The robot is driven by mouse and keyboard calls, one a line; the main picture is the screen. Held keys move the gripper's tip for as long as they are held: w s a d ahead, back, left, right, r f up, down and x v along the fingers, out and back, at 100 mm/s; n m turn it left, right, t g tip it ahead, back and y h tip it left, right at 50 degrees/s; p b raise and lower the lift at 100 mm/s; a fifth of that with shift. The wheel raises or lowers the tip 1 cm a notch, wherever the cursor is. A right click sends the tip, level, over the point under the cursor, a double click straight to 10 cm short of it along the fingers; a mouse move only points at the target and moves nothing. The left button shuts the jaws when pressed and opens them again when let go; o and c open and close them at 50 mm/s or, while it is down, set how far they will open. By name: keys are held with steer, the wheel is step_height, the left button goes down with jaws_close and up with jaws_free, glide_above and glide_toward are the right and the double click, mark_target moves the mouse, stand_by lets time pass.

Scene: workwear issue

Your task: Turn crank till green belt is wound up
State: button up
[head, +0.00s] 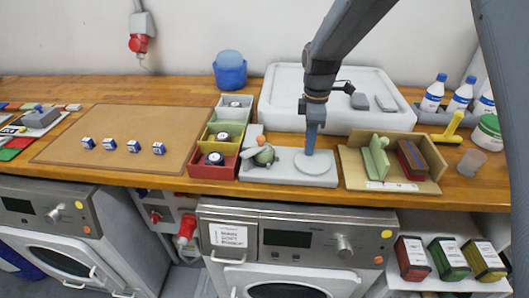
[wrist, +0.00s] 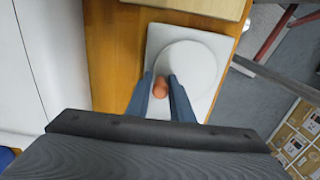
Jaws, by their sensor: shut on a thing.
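My gripper (head: 311,149) points down over the pale round disc (head: 310,163) on the light grey base plate (head: 283,176). In the wrist view its two blue-grey fingers (wrist: 160,78) are shut on an orange-brown crank knob (wrist: 160,88) at the edge of the disc (wrist: 187,68). In the head view the fingers hide the knob. A dull green rounded bundle (head: 264,156), seemingly the green belt, sits at the left end of the plate, with an orange piece on top. How much of it is wound I cannot tell; the wrist view does not show it.
A wooden rack (head: 355,178) with green and dark slabs stands close on the right. A large white case (head: 285,100) is behind. A brown mat (head: 110,165) with several small blue-white blocks lies further left.

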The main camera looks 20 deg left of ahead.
mark_target(297, 156)
steer(key=shift+s+a+f+p, duration=0.15)
steer(key=shift+s+a, duration=0.25)
steer(key=shift+a, duration=0.2)
steer(key=shift+s+a+p, duration=0.15)
steer(key=shift+s+a, duration=0.2)
steer(key=shift+a, duration=0.2)
steer(key=shift+s+a+p, duration=0.2)
steer(key=shift+s, duration=0.3)
steer(key=shift+s+a+p, duration=0.15)
steer(key=shift+s, duration=0.35)
steer(key=o, duration=0.6)
steer(key=shift+f, duration=0.15)
steer(key=shift+d, duration=0.1)
steer(key=r+p, duration=0.4)
steer(key=r, duration=0.4)
steer(key=shift+w+r+p, duration=0.2)
steer(key=shift+p, duration=0.1)
